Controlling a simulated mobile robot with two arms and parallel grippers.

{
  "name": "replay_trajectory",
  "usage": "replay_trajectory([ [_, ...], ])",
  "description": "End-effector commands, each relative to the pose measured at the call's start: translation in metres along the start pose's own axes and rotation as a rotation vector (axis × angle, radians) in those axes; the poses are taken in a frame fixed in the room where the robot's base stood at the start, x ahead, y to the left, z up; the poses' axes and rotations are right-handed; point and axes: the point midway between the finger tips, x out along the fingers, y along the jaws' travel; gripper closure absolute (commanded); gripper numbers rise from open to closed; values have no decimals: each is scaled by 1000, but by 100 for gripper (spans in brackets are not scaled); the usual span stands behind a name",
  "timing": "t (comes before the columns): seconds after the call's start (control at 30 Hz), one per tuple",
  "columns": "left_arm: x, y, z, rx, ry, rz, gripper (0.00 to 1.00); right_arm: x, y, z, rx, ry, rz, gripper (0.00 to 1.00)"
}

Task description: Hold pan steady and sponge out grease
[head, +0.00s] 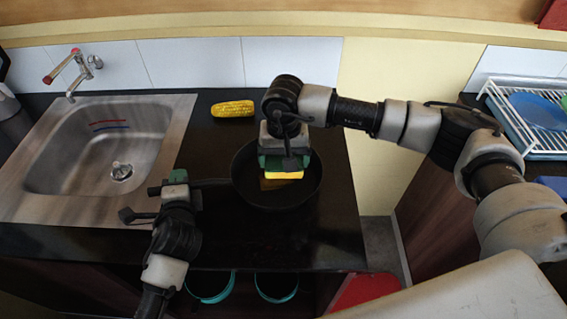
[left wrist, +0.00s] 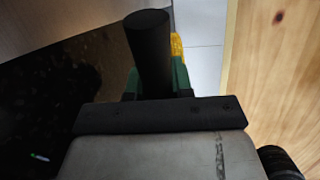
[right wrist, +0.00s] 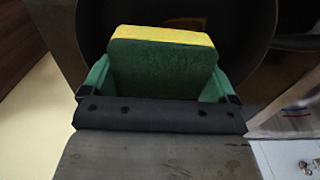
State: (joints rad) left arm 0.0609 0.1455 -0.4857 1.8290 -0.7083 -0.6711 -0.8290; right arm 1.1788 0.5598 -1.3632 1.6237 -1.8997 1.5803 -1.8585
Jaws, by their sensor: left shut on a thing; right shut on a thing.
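The black frying pan (head: 309,188) sits on the dark counter right of the sink. My left gripper (head: 178,180) is shut on the pan's handle, which points left toward the sink; the dark handle (left wrist: 150,50) stands between the green fingers in the left wrist view. My right gripper (head: 284,162) is shut on the yellow and green sponge (head: 285,175), over the inside of the pan. The sponge (right wrist: 165,65) fills the space between the fingers in the right wrist view. A brown grease patch (head: 270,185) shows beside the sponge. Whether the sponge touches the pan's bottom is unclear.
A steel sink (head: 60,165) is left of the pan. A corn cob (head: 232,109) lies behind the pan. A white dish rack (head: 535,135) with a blue plate stands at far right, beyond a gap in the counter. Teal-rimmed containers (head: 277,289) sit below the counter.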

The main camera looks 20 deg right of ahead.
Motion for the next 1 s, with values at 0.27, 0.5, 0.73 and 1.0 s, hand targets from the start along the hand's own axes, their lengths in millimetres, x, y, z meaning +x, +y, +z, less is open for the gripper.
replay_trajectory([
  [0.27,0,0,0,0,-1,1,100,-23,0,0,1,1,0,30],
  [0.5,0,0,0,0,-1,1,100,-27,0,0,1,1,0,30],
  [0.73,0,0,0,0,-1,1,100,-26,0,0,1,1,0,30],
  [1.0,0,0,0,0,-1,1,100,-26,0,-11,3,1,0,30],
])
